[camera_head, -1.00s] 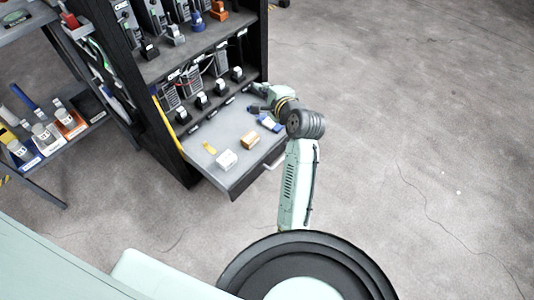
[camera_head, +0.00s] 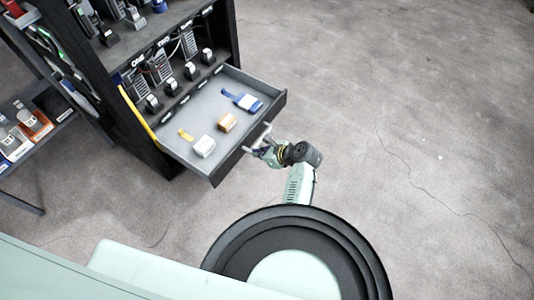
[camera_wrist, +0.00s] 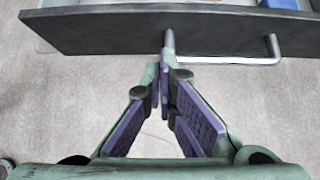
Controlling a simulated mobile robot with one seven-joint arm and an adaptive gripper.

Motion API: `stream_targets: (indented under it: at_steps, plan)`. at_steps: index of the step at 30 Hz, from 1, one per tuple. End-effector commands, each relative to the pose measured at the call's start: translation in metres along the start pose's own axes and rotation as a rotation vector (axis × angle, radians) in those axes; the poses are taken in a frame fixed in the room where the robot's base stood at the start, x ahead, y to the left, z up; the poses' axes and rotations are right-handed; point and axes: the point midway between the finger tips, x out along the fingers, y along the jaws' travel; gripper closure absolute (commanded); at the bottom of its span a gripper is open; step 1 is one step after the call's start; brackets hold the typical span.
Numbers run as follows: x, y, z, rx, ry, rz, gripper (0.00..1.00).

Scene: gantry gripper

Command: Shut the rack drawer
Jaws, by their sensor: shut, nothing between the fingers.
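The rack drawer (camera_head: 216,157) is pulled out of the black rack (camera_head: 150,60). Its grey tray holds a white box, a tan box, a blue item and a small yellow item. A bar handle (camera_head: 260,138) is on its dark front panel; the handle also shows in the wrist view (camera_wrist: 225,60). My gripper (camera_head: 256,150) is in front of the drawer at the handle. In the wrist view my gripper (camera_wrist: 165,62) is shut and empty, its fingertips at the left end of the handle. I cannot tell whether they touch it.
On the drawer tray lie the white box (camera_head: 204,146), tan box (camera_head: 227,122) and blue item (camera_head: 243,101). A yellow strip (camera_head: 138,118) runs along the rack's side. A shelf (camera_head: 35,125) with bottles stands at left. The floor (camera_head: 420,120) at right is clear.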

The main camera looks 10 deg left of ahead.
Motion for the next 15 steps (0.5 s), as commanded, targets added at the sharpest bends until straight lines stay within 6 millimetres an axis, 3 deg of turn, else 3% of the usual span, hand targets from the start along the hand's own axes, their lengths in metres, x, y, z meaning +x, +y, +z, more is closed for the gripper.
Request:
stream_targets:
  at_steps: [6,15]
  plan:
    - [0.026,0.001,0.02,-0.004,0.0,0.001,1.0]
    - [0.034,0.0,0.028,-0.002,0.0,-0.002,1.0]
